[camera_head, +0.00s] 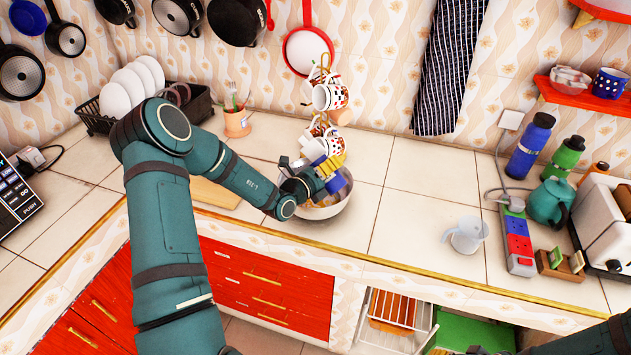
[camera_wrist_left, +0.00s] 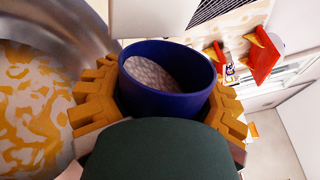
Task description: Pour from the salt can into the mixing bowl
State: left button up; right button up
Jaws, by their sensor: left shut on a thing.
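The salt can is a dark blue open cylinder (camera_wrist_left: 165,82) with pale, grainy salt showing inside. My left gripper (camera_head: 328,172) is shut on it, and its yellow fingers (camera_wrist_left: 95,100) press on both sides of the can in the left wrist view. The metal mixing bowl (camera_head: 335,208) stands on the counter right under the gripper. In the left wrist view the bowl (camera_wrist_left: 98,28) is close beside the can and holds yellow and white contents. In the head view the gripper mostly hides the can, so its tilt is hard to tell. My right gripper does not show clearly.
A mug tree (camera_head: 325,100) with several patterned mugs stands just behind the bowl. A cutting board (camera_head: 215,193) lies left of it. A clear jug (camera_head: 467,236) and a power strip (camera_head: 518,240) stand to the right. The tiled counter between bowl and jug is free.

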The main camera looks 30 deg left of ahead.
pick_arm(q)
jog(key=shift+f+n, duration=0.35)
jog(key=shift+n, duration=0.25)
jog(key=shift+a+r+n, duration=0.1)
jog(key=shift+r+n, duration=0.1)
jog(key=shift+n, duration=0.1)
jog(key=shift+r, duration=0.1)
dwell(0.8)
jog(key=shift+r+m, duration=0.3)
jog(key=shift+m, duration=0.6)
jog(key=shift+w+r+m+p, duration=0.15)
jog(key=shift+m+p, duration=0.2)
jog(key=shift+m, duration=0.25)
jog(key=shift+r, duration=0.1)
